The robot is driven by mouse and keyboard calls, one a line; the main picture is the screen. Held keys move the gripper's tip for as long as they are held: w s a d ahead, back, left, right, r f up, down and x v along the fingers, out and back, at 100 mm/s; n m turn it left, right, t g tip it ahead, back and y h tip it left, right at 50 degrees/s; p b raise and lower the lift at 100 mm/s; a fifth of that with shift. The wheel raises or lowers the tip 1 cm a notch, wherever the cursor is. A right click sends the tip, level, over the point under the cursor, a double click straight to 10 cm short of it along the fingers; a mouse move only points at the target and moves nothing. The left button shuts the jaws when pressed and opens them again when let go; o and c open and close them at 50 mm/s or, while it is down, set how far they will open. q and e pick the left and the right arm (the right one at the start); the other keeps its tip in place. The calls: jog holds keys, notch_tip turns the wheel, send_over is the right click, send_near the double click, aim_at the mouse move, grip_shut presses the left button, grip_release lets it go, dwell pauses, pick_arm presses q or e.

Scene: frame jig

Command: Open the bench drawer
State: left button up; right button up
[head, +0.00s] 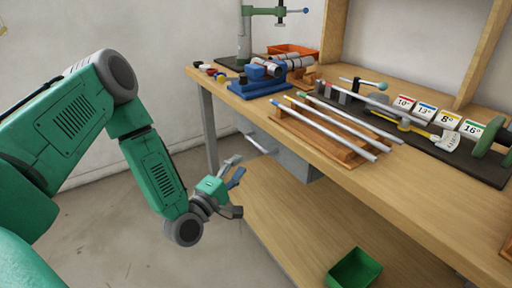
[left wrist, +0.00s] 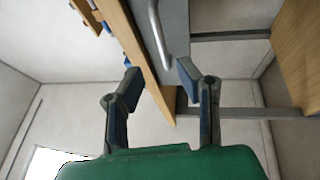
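The grey bench drawer (head: 294,163) hangs under the wooden bench top, and its front looks closed or nearly so; I cannot tell exactly. Its pale bar handle (head: 260,144) stands out from the front. In the left wrist view the handle (left wrist: 157,32) lies beyond my fingertips, along the drawer front (left wrist: 177,35). My left gripper (head: 238,186) is in front of the bench, below and left of the handle in the head view. In the left wrist view the gripper (left wrist: 159,78) is open, with nothing between its fingers. My right gripper is not in view.
The bench top (head: 400,185) carries a blue vise (head: 262,78), a wooden rack with several rods (head: 320,140) and numbered cards (head: 425,112). A bench leg (head: 208,125) stands behind my gripper. A green bin (head: 355,268) sits on the lower shelf. Floor at left is clear.

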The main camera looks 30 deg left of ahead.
aim_at(255, 142)
pick_arm(q)
jog(key=shift+w+a+r+b, duration=0.1)
jog(key=shift+w+r+b, duration=0.15)
jog(key=shift+w, duration=1.45)
jog(key=shift+w+a+r+b, duration=0.1)
jog(key=shift+w+r, duration=0.15)
jog(key=shift+w, duration=1.45)
jog(key=shift+w+a+r+b, duration=0.1)
jog(key=shift+w+r+b, duration=0.15)
jog(key=shift+w, duration=1.45)
jog(key=shift+a, duration=0.15)
jog(key=c, duration=0.7)
jog(key=shift+a+f, duration=0.1)
jog(key=shift+a, duration=0.05)
grip_shut()
